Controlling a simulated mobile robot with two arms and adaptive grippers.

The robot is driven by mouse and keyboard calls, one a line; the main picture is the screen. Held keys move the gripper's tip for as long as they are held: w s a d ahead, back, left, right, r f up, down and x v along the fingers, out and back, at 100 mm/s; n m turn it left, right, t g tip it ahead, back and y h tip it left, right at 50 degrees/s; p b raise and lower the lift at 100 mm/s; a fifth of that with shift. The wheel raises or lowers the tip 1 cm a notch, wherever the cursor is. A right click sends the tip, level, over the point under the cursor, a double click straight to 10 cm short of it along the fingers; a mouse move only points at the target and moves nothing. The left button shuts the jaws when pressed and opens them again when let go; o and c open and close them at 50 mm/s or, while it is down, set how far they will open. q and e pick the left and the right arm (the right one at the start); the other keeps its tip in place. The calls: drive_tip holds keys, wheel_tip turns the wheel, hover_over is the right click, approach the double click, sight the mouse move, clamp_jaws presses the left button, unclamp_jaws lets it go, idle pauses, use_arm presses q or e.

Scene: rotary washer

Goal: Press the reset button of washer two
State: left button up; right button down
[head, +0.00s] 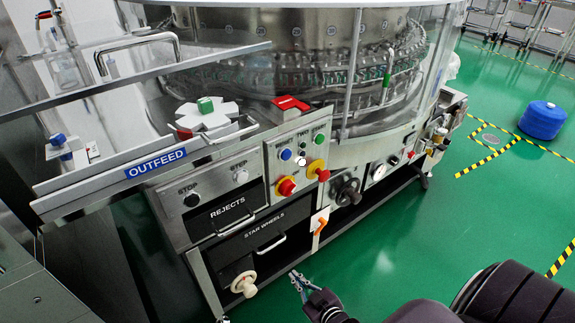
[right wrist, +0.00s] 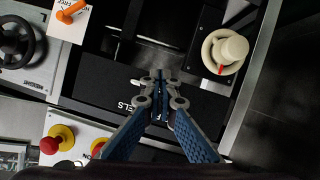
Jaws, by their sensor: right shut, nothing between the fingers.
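The washer's control panel (head: 303,150) carries a small label that appears to read TWO. A blue button (head: 285,154) sits at its upper left under small lettering that looks like RESET. A green button (head: 319,138) is at its right and a small white one (head: 301,160) lies between and below. My right gripper (head: 297,277) is shut and empty, low in front of the machine, well below the panel and apart from it. In the right wrist view its fingers (right wrist: 158,78) come together over the dark STAR WHEELS drawer front. My left gripper is not in view.
Two red emergency knobs on yellow bases (head: 287,187) stick out below the buttons. An orange lever (head: 320,224), a cream knob (head: 244,284) and a black handwheel (head: 347,190) project from the front. The REJECTS drawer (head: 227,210) has a handle.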

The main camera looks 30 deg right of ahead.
drive_tip(key=w+d+r+t+b, duration=0.35)
drive_tip(key=w+r, duration=0.25)
drive_tip(key=r, duration=0.5)
drive_tip(key=t+h+b, duration=0.3)
drive_tip(key=t+b, duration=0.1)
drive_tip(key=t, duration=0.2)
approach(287, 155)
wheel_tip(287, 155, down, 5)
drive_tip(key=s, duration=0.1)
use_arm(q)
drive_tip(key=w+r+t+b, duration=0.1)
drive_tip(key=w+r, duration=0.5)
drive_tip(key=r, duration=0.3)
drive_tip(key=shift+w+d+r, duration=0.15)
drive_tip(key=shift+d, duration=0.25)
use_arm(e)
drive_tip(key=s+d+r+m+t+h, duration=0.1)
drive_tip(key=s+d+r+t+h, duration=0.1)
drive_tip(key=r, duration=0.6)
drive_tip(key=shift+s+r+m+h, duration=0.3)
drive_tip(key=shift+s+h, duration=0.2)
drive_tip(key=shift+s, duration=0.05)
drive_tip(key=shift+t, duration=0.25)
